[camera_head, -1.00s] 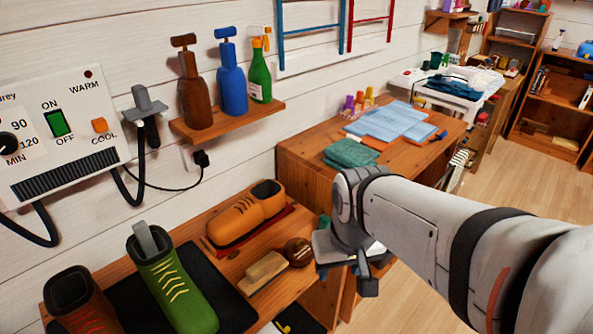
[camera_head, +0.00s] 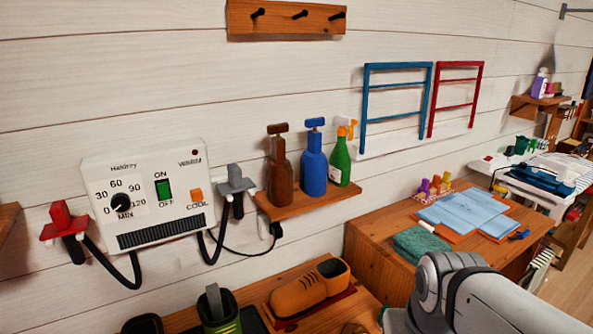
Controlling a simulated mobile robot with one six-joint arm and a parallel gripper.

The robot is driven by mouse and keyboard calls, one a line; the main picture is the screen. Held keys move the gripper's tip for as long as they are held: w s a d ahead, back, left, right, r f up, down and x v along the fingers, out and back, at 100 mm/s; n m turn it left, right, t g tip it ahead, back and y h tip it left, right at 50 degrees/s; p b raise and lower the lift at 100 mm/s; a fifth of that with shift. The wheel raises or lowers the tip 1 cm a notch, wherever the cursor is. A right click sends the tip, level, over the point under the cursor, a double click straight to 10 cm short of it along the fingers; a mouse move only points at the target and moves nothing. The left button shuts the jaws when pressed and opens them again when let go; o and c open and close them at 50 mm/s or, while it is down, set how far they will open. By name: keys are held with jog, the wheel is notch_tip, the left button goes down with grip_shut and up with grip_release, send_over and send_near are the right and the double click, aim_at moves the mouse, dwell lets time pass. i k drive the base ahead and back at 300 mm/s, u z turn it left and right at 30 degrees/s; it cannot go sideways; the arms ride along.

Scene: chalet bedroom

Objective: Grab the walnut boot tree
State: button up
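The walnut boot tree appears to be the dark brown, bottle-shaped piece with a T-shaped handle (camera_head: 280,178). It stands upright at the left end of a small wooden wall shelf (camera_head: 312,205). A blue piece of the same shape (camera_head: 314,168) stands just right of it, with a green spray bottle (camera_head: 340,163) beyond. My gripper (camera_head: 396,321) is only partly seen at the bottom edge, below and to the right of the shelf. It is well apart from the boot tree. Its fingers are cut off by the frame, so its opening does not show.
A wall dryer box (camera_head: 150,235) with hoses and a grey nozzle (camera_head: 235,182) is left of the shelf. Below are an orange shoe (camera_head: 310,288) and a green boot (camera_head: 218,318). A desk with blue sheets (camera_head: 465,212) stands to the right. Space before the shelf looks clear.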

aim_at(279, 169)
jog(key=u, duration=2.8)
jog(key=k, duration=0.9)
jog(key=z, duration=1.65)
jog(key=i, duration=1)
